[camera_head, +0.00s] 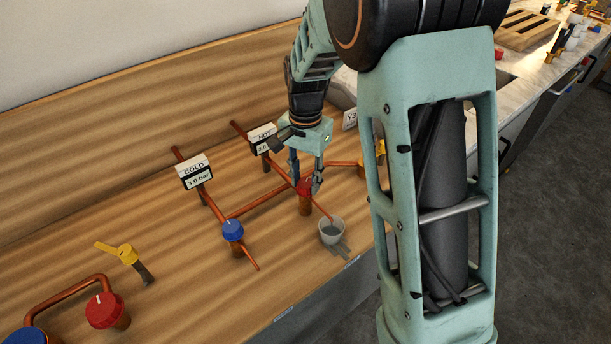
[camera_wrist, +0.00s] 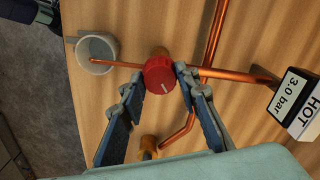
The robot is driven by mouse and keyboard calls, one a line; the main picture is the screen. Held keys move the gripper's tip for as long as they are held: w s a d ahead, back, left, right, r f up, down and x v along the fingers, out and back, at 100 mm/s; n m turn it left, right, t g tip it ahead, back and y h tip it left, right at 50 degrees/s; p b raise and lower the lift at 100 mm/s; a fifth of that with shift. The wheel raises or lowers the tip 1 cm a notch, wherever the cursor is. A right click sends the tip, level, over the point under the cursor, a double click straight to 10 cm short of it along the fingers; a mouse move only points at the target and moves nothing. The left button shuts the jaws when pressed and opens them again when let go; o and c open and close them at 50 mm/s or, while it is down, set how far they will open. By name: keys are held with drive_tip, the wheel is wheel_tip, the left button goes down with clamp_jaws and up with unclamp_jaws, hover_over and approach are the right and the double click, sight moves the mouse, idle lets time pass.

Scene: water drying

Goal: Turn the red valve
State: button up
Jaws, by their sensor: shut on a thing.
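The red valve (camera_head: 304,188) is a round knob on the copper pipe by the HOT gauge. My gripper (camera_head: 304,180) reaches down from above with its fingers around it. In the wrist view the red knob (camera_wrist: 159,76), with a white mark on its face, sits between the fingertips of my gripper (camera_wrist: 157,82). My gripper is shut on it. In the head view the fingers partly hide the knob. A second red valve (camera_head: 105,311) stands at the lower left, away from my gripper.
A blue valve (camera_head: 232,230) stands left of my gripper, below the COLD gauge (camera_head: 197,172). The HOT gauge (camera_wrist: 293,100) reads 3.0 bar.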

sight(306, 182)
drive_tip(key=m+p, duration=0.1)
drive_tip(key=m, duration=0.3)
drive_tip(key=shift+r, duration=0.1)
drive_tip(key=shift+m+p, duration=0.75)
drive_tip(key=shift+m, duration=0.85)
drive_tip(key=o, duration=1.2)
drive_tip(key=shift+c, duration=0.2)
wheel_tip(306, 182, up, 12)
